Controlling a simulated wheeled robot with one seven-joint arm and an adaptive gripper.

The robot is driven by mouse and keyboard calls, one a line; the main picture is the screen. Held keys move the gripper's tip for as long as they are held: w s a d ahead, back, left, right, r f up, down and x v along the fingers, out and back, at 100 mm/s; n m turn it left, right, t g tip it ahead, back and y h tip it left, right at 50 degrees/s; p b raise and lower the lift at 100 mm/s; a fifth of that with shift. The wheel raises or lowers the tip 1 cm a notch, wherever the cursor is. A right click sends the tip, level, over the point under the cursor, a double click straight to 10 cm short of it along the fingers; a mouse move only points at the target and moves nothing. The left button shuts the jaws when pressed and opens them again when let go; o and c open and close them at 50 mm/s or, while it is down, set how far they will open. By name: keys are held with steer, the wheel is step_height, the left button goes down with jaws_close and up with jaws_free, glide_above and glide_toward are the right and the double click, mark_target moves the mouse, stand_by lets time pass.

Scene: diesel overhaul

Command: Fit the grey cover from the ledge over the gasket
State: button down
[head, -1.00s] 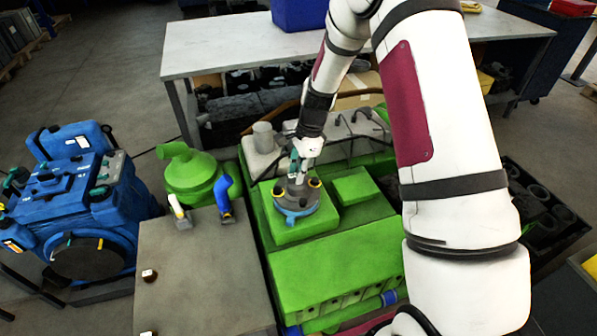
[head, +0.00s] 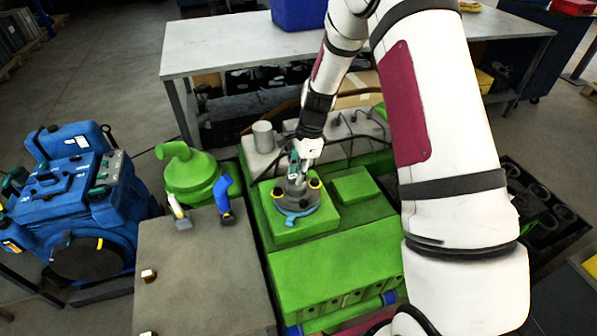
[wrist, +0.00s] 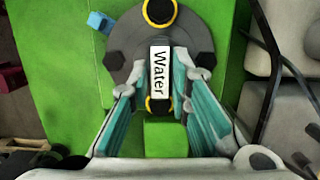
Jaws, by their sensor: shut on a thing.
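The round grey cover (head: 298,200) is over the green engine's raised block, with dark bolt heads and yellow-ringed holes on its rim. It also shows in the wrist view (wrist: 127,42). My gripper (wrist: 160,75) is shut on the cover's upright middle part, which carries a white "Water" label (wrist: 160,72). In the head view my gripper (head: 298,168) comes down from above. The blue gasket (head: 290,217) shows at the cover's front edge, and a blue tab of it (wrist: 99,22) sticks out in the wrist view. The rest is hidden under the cover. I cannot tell whether they touch.
Grey pipes and black cables (wrist: 285,60) run close beside my gripper.

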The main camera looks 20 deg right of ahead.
steer(key=shift+f, duration=0.55)
stand_by(0.7)
steer(key=c, duration=1.4)
jaws_free()
step_height(320, 180, up, 12)
steer(key=d, duration=0.2)
steer(key=shift+d, duration=0.2)
